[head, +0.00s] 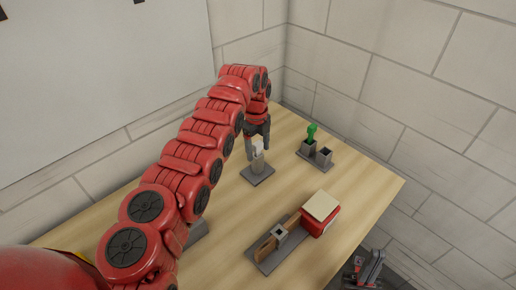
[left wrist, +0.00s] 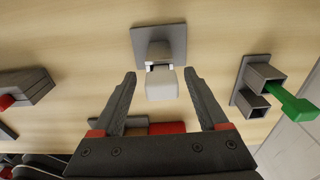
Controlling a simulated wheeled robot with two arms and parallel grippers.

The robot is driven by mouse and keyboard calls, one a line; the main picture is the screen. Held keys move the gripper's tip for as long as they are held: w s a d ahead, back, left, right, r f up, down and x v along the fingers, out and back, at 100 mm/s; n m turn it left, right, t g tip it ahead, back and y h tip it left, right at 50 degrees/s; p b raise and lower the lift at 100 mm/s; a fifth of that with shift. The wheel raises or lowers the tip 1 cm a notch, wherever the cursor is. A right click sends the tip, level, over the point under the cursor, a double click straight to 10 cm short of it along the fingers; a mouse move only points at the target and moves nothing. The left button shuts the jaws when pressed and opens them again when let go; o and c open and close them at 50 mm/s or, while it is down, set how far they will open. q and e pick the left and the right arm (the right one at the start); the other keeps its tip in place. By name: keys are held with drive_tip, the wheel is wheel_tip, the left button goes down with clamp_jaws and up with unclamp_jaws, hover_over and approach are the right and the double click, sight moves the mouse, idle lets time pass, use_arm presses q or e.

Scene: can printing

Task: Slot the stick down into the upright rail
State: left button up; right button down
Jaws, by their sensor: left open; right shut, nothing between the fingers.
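The white stick (head: 258,146) stands at the top of the grey upright rail (head: 257,166), which rises from a square grey base plate. In the left wrist view the stick's pale end (left wrist: 162,86) lies against the rail (left wrist: 159,52). How deep the stick sits in the rail is hard to tell. My left gripper (head: 258,150) is open, just above and around the stick's top. In the left wrist view its fingers (left wrist: 160,76) are on either side of the stick, with gaps. My right gripper (head: 366,268) is shut and empty, low at the right, off the table.
A grey two-socket holder (head: 323,157) with a green piece (head: 311,132) stands right of the rail. A red block with a cream top (head: 321,207) and a grey fixture with a brown piece (head: 267,247) are nearer. Walls close in behind the wooden table (head: 215,262).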

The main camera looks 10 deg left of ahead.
use_arm(q)
wheel_tip(320, 180, up, 6)
drive_tip(key=shift+w+f+b, duration=0.15)
drive_tip(key=shift+b, duration=0.75)
wheel_tip(320, 180, up, 3)
drive_tip(key=shift+r+p, duration=0.15)
drive_tip(key=shift+p, duration=0.95)
wheel_tip(320, 180, up, 8)
drive_tip(key=p, duration=1.1)
drive_tip(key=shift+w+a+r, duration=0.15)
drive_tip(key=shift+a, duration=0.3)
